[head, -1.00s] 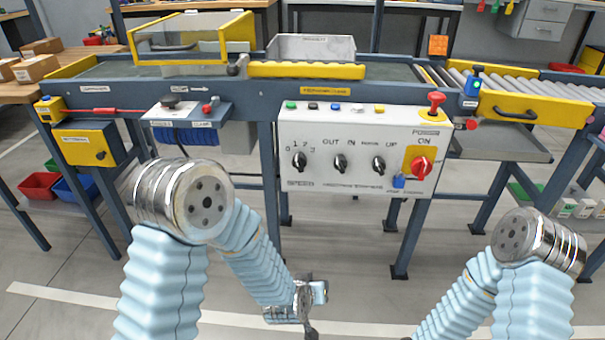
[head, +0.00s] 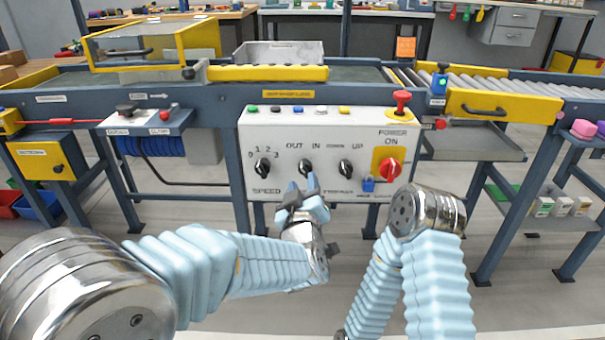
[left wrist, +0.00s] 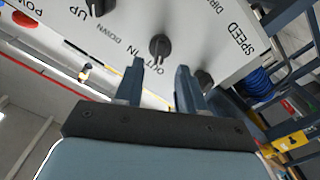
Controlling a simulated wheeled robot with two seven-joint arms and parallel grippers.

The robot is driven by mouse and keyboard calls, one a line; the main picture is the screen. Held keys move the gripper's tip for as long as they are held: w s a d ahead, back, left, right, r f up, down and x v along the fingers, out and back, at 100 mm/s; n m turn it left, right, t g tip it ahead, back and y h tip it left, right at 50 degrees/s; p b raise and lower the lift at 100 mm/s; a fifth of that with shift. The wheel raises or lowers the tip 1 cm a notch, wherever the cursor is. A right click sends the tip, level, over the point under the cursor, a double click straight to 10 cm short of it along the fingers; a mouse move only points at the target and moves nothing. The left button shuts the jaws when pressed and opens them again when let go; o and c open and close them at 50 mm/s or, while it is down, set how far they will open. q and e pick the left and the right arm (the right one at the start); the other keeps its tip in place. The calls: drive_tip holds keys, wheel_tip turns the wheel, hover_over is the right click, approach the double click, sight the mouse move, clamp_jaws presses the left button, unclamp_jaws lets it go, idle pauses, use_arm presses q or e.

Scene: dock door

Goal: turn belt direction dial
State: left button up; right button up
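The belt direction dial (head: 305,167) is a black knob under the words OUT and IN on the white control panel (head: 275,133). It also shows in the left wrist view (left wrist: 160,47), just beyond my fingertips. My left gripper (head: 302,184) is in front of the panel, just below the dial in the head view. Its two fingers are apart with nothing between them, as the left wrist view (left wrist: 160,70) shows. I see no contact with the dial. My right arm is bent at the lower right, and its gripper is out of view.
On the same panel are the speed dial (head: 262,168) to the left, the UP/DOWN dial (head: 345,167) and the red power switch (head: 390,168) to the right. A red mushroom button (head: 402,99) stands on top.

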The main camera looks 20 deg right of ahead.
sight(304, 172)
use_arm(q)
drive_tip(key=x, duration=0.5)
drive_tip(key=shift+c, duration=0.3)
